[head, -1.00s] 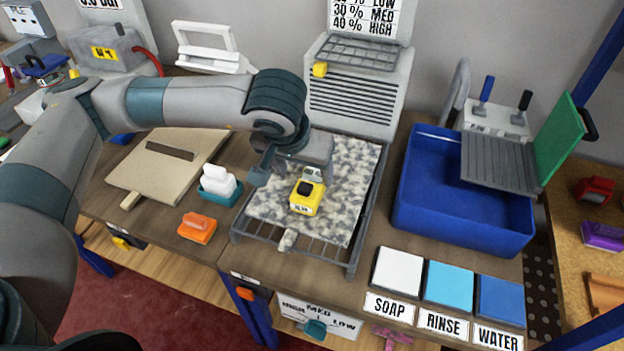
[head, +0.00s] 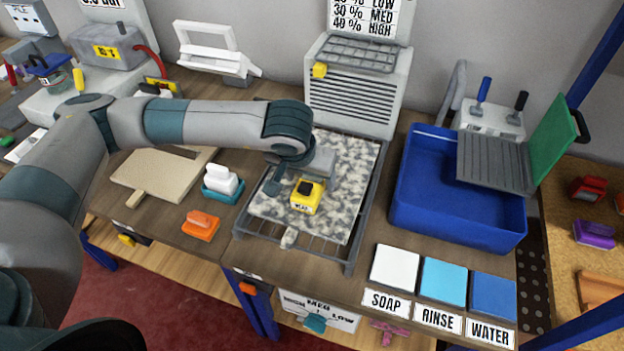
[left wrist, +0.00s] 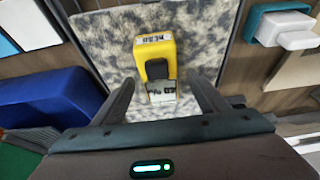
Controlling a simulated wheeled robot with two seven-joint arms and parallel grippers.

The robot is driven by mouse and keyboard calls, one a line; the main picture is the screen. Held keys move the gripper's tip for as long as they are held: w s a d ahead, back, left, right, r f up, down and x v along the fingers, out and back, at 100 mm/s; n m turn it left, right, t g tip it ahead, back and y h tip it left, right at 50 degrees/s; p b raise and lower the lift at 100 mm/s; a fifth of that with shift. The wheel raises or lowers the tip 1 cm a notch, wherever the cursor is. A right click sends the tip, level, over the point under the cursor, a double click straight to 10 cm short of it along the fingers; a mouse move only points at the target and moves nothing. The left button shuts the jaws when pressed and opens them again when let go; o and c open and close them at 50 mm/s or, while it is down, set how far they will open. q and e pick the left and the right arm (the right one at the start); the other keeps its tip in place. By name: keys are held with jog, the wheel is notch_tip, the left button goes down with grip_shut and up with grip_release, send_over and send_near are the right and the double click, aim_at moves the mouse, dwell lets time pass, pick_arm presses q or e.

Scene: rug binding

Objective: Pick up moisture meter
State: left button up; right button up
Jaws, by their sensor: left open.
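The moisture meter (head: 305,198) is a yellow block with a black part on top and a small label. It lies on the grey-and-white speckled rug piece (head: 340,215). My left gripper (head: 297,184) is over the meter's far end in the head view, open. In the left wrist view, the open left gripper (left wrist: 164,92) has a dark finger on each side of the meter's near end. The meter (left wrist: 154,45) lies between and ahead of the fingers, not gripped. My right gripper is not in view.
The rug piece lies on a dark rack (head: 352,256). A teal tray with a white block (head: 222,181) and an orange block (head: 201,224) stand to the left. A blue basin (head: 455,225) and white, light blue and blue pads (head: 396,268) are at right. A grey heater-like unit (head: 352,95) stands behind.

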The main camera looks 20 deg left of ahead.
pick_arm(q)
jog(key=shift+p+x, duration=0.4)
jog(key=shift+x, duration=0.55)
jog(key=shift+w+f, duration=0.25)
jog(key=shift+f, duration=0.2)
jog(key=c, duration=1.4)
jog(key=shift+r, duration=0.15)
